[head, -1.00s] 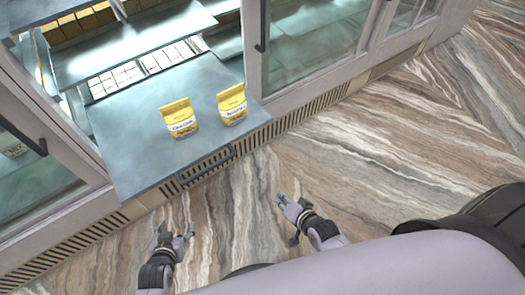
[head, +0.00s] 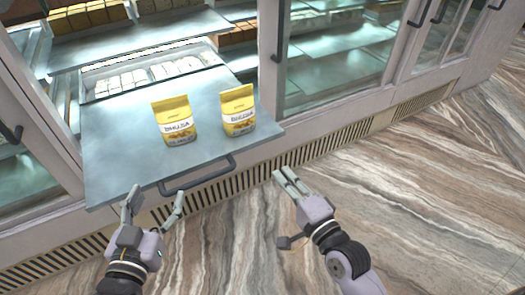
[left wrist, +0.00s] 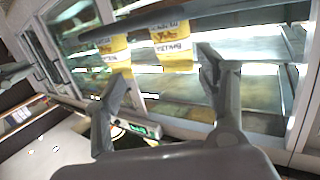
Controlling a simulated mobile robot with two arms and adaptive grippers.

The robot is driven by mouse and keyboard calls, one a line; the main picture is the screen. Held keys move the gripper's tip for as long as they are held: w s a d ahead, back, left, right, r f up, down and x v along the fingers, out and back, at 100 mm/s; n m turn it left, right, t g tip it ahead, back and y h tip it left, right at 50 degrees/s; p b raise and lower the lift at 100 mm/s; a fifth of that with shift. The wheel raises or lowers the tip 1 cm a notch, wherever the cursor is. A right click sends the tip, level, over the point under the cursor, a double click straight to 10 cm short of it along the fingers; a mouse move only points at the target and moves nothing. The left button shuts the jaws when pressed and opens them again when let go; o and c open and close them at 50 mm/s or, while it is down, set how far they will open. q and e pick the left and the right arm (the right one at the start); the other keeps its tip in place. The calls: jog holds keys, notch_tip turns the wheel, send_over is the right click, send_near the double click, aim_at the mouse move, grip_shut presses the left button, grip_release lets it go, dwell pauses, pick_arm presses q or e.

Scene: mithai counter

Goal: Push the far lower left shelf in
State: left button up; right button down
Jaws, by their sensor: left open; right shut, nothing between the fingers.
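The lower shelf (head: 115,160) is pulled out of the counter, with a dark handle (head: 197,174) on its front edge. Two yellow packets stand upright on it, a left one (head: 175,121) and a right one (head: 238,111). They also show in the left wrist view, one at the left (left wrist: 115,52) and one at the right (left wrist: 172,47). My left gripper (head: 155,204) is open and empty just in front of the shelf's front left part, apart from the handle as far as I can tell. My right gripper (head: 286,176) is shut and empty, right of the shelf's front corner.
Glass doors with dark handles flank the opening, one at the right (head: 345,60). Trays of sweets (head: 150,72) sit behind the shelf. A vent grille (head: 330,148) runs along the base. The marble-patterned floor (head: 440,200) is clear at the right.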

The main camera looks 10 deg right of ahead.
pick_arm(q)
notch_tip(320, 180, up, 12)
jog(key=s+d+t+h+b, duration=0.1)
jog(key=s+t+h+b, duration=0.1)
jog(key=t, duration=0.5)
jog(key=shift+s+r+t+h+b, duration=0.2)
jog(key=shift+t+h+b, duration=0.1)
jog(key=shift+t+b, duration=0.1)
pick_arm(e)
jog(key=x, duration=1.1)
jog(key=shift+w, duration=0.15)
jog(key=shift+w+f, duration=0.1)
